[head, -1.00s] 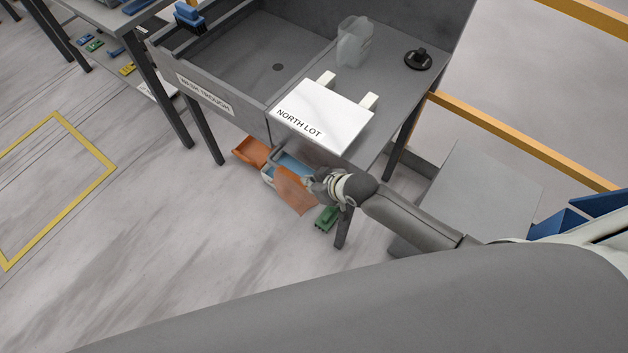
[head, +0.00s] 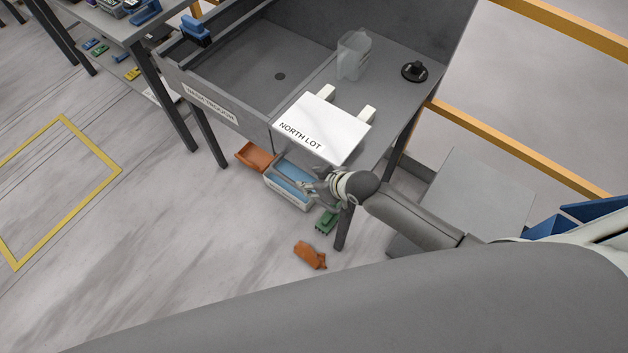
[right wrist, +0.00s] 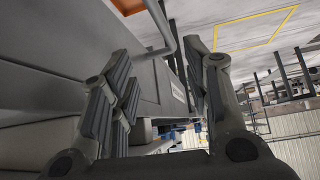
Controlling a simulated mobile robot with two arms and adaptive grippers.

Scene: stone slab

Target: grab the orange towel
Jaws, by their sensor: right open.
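The orange towel (head: 310,254) lies crumpled on the floor in the head view, in front of the table leg. My right gripper (head: 318,184) is at the front edge of the wash table, above and behind the towel, clear of it. In the right wrist view the right gripper (right wrist: 160,80) is open, with no cloth between its fingers. A grey bar (right wrist: 164,28) shows between and beyond the fingertips. The towel cannot be made out in the right wrist view. My left gripper is not in view.
The trough table (head: 240,127) carries a white board marked NORTH LOT (head: 325,125), a clear jug (head: 352,55) and a black round object (head: 415,71). Below are an orange bin (head: 254,155), a blue-lined bin (head: 289,185) and a green item (head: 327,220). Floor left of the towel is clear.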

